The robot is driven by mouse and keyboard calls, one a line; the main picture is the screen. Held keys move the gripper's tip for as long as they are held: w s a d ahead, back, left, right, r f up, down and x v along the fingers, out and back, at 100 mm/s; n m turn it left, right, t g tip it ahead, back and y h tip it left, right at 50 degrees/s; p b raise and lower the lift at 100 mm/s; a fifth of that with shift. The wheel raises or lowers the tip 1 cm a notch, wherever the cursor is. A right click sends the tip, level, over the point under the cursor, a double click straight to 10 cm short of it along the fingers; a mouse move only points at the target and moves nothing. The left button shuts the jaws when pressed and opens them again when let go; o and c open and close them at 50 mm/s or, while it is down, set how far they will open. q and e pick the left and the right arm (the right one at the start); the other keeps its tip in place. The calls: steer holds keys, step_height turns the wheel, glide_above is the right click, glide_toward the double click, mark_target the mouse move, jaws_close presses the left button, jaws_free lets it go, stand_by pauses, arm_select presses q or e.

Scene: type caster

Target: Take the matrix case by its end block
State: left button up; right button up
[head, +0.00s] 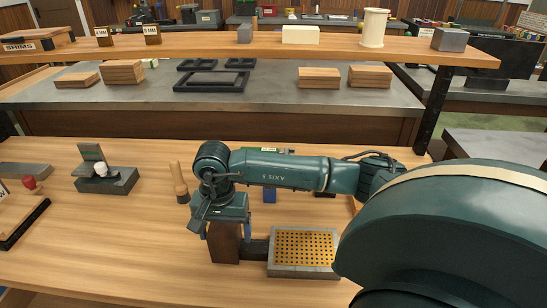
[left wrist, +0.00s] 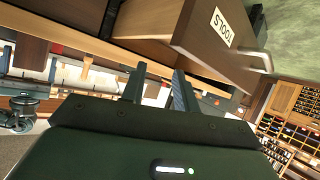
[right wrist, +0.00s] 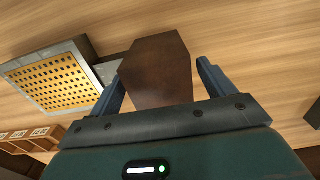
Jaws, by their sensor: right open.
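The matrix case (head: 303,252) lies on the wooden bench, a grey frame holding a grid of brass-yellow cells. A short dark bar (head: 256,248) joins it to a brown end block (head: 224,243). My right gripper (head: 226,229) points down over the end block. In the right wrist view the end block (right wrist: 157,75) stands between the two open fingers (right wrist: 160,88), with a gap on the right side. The case's grid (right wrist: 60,82) shows at the left there. My left gripper (left wrist: 160,88) is open and empty, seen only in the left wrist view.
A wooden-handled tool (head: 179,182) stands left of my right gripper. A grey block with an upright plate (head: 106,180) is farther left. A raised shelf (head: 200,45) runs behind. A drawer labelled TOOLS (left wrist: 200,40) is close to my left gripper.

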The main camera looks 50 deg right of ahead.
steer(key=shift+f, duration=0.7)
steer(key=shift+c, duration=0.4)
steer(key=c, duration=1.1)
